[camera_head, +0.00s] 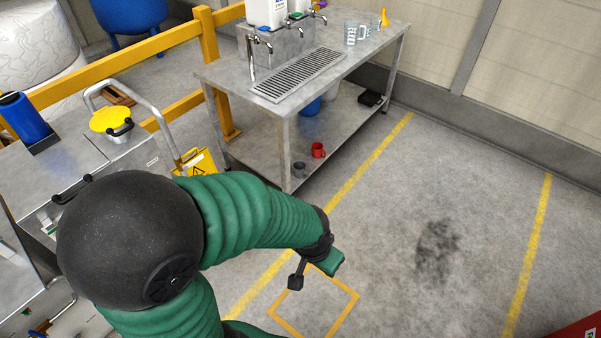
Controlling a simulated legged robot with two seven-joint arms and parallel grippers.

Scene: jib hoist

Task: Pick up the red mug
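The red mug (318,150) stands on the lower shelf of the steel table, near its front end. A dark grey cup (299,169) stands close beside it, to the lower left. My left arm, in a green sleeve, reaches in from the left. My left gripper (313,272) is above the floor in front of the table, apart from the red mug. Its fingers look spread, with nothing visible between them. My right gripper is not in view.
The steel table (230,76) carries dispensers with taps, a drip grate (300,74) and glass mugs (352,32). Its legs and top edge border the shelf. A yellow wet-floor sign (196,163) stands left of it.

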